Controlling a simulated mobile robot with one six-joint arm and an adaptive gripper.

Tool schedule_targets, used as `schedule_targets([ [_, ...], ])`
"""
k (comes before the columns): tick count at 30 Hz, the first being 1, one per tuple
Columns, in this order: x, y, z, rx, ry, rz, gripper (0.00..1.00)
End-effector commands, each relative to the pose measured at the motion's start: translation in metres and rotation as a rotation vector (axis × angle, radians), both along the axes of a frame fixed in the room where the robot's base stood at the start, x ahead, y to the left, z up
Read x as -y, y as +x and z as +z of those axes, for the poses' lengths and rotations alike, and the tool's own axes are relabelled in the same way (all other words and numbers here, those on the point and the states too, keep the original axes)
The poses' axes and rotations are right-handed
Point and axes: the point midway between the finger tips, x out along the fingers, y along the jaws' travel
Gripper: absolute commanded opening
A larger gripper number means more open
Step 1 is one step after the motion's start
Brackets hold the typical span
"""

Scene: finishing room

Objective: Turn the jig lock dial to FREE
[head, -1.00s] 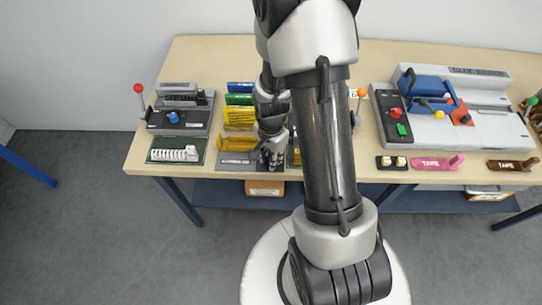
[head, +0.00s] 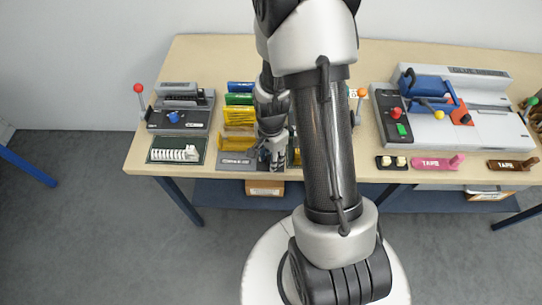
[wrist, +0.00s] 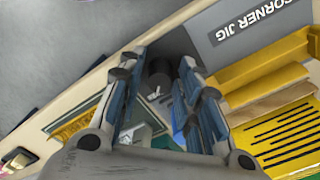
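The corner jig is a grey base with a "CORNER JIG" label (wrist: 262,20) and yellow fences (head: 240,118). In the wrist view a dark round knob (wrist: 158,82) with a small pale mark, apparently the lock dial, lies between my fingers. Its lettering and pointer setting cannot be read. My gripper (wrist: 159,62) is open, with one finger on each side of the knob; gaps seem to show, and I cannot tell whether either finger touches it. In the head view my gripper (head: 272,157) is over the jig's right front, hiding the dial.
A grey machine with a blue knob (head: 173,117) and red-ball lever (head: 138,88) stands left. A white-toothed block (head: 176,154) lies before it. A larger machine (head: 470,125) stands right, behind a pink "TAPS" holder (head: 437,163). The table's front edge is close to my gripper.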

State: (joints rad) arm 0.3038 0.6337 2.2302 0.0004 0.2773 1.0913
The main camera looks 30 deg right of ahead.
Motion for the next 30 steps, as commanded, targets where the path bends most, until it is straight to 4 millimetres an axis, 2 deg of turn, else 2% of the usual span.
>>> schedule_targets([
  [8,0.000,0.000,0.005,0.001,-0.001,0.001,0.32],
  [11,0.000,0.001,0.019,0.004,-0.001,0.001,0.32],
  [22,0.000,0.001,0.095,0.005,-0.002,0.000,0.32],
  [27,0.000,0.001,0.115,0.002,-0.001,0.000,0.32],
  [30,0.000,0.000,0.119,0.000,0.000,0.000,0.32],
])
